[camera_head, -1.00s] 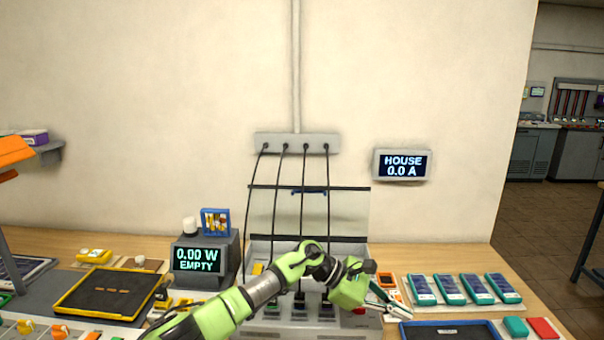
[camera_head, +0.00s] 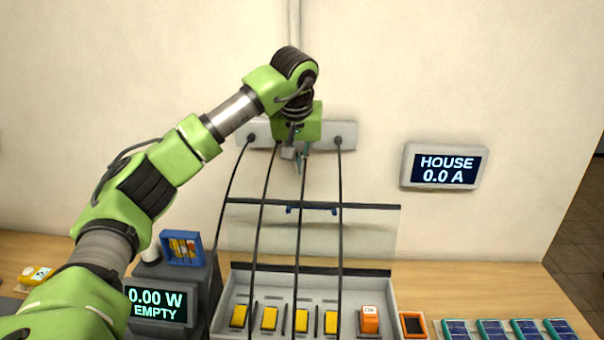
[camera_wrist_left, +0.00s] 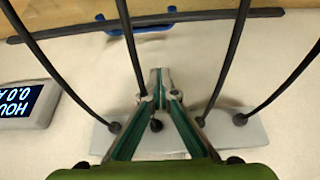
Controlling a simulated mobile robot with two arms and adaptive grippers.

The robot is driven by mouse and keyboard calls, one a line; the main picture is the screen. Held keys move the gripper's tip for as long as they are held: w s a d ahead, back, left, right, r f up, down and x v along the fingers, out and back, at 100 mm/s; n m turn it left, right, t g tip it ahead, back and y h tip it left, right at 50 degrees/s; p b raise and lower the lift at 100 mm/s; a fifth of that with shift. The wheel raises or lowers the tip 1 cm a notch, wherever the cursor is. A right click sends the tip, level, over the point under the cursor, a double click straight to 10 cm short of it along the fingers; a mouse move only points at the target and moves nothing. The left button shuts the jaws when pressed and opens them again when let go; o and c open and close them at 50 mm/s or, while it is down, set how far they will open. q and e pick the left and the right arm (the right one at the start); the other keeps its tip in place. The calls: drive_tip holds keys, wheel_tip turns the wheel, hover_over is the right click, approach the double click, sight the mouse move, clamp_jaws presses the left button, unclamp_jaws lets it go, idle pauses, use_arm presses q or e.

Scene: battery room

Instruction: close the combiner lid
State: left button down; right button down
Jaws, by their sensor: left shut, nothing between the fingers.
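The combiner (camera_head: 378,293) is a light grey box on the bench, with several yellow parts and one orange part inside. Its lid (camera_head: 370,228) is a clear panel with a dark top edge and a small blue handle (camera_head: 291,210). The lid stands up open behind the box. The handle also shows at the top of the left wrist view (camera_wrist_left: 140,26). My left gripper (camera_head: 301,166) is shut and empty, pointing down above the lid's top edge, among the black cables. In the left wrist view its fingertips (camera_wrist_left: 160,75) meet, apart from the handle. My right gripper is not visible.
Several black cables (camera_head: 341,185) run from a grey wall strip (camera_head: 345,132) down in front of the lid into the box. A meter reading 0.00 W EMPTY (camera_head: 157,305) stands to the left. A HOUSE display (camera_head: 444,168) hangs on the right wall.

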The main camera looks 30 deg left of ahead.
use_arm(q)
wheel_tip(320, 180, down, 8)
drive_tip(key=p, duration=0.5)
drive_tip(key=shift+s+d+f, duration=0.15)
drive_tip(key=shift+s, duration=0.2)
drive_tip(key=shift+f, duration=0.15)
